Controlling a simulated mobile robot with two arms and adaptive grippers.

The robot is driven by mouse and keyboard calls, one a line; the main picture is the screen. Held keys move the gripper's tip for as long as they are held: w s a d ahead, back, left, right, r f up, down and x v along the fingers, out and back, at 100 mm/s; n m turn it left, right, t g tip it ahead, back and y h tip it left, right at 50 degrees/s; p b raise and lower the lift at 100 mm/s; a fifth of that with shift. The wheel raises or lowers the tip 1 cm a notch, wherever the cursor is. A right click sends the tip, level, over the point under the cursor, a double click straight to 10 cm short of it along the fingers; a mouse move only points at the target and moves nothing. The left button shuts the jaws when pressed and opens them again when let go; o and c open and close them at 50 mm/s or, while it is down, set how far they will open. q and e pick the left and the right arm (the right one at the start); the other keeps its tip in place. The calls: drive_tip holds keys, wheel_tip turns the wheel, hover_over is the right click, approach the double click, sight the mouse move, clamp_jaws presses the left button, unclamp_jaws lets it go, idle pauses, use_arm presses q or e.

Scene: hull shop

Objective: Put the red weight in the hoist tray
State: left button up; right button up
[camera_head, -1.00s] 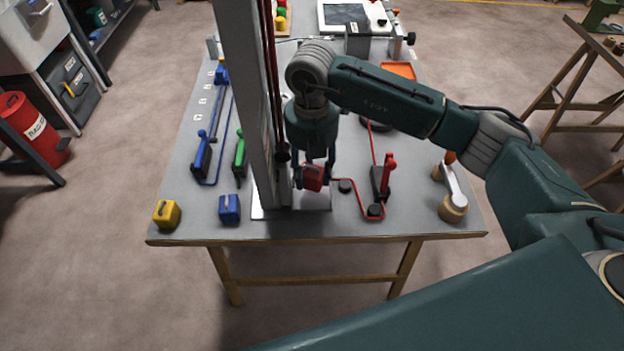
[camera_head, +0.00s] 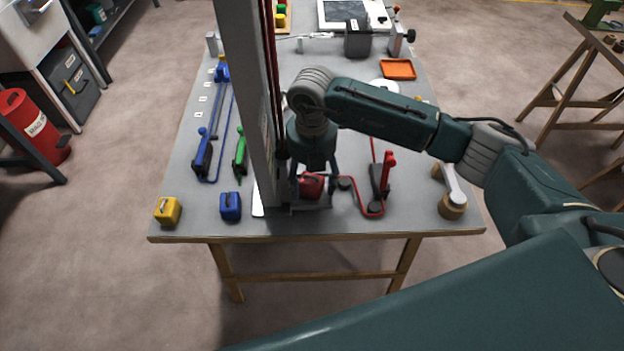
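The red weight (camera_head: 312,187) is a small red block at the foot of the tall grey hoist column (camera_head: 247,100). It sits low, in or on the grey hoist tray (camera_head: 312,208), whose front edge shows below it. My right gripper (camera_head: 314,180) points straight down over the weight. Its dark fingers stand apart on the left and right of the weight and look spread, with the gripper open. The far side of the weight and the tray's inside are hidden by the gripper. My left gripper is not in view.
A blue weight (camera_head: 230,206) and a yellow weight (camera_head: 168,211) stand at the table's front left. A red-handled lever (camera_head: 384,178) is right of the tray, and a white-armed fitting (camera_head: 453,192) is near the right edge. An orange tray (camera_head: 398,69) lies farther back.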

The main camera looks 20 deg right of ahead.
sight(312, 177)
drive_tip(key=shift+r, duration=0.4)
wheel_tip(312, 177, up, 12)
drive_tip(key=b, duration=0.3)
drive_tip(key=shift+f, duration=0.25)
drive_tip(key=shift+f, duration=0.1)
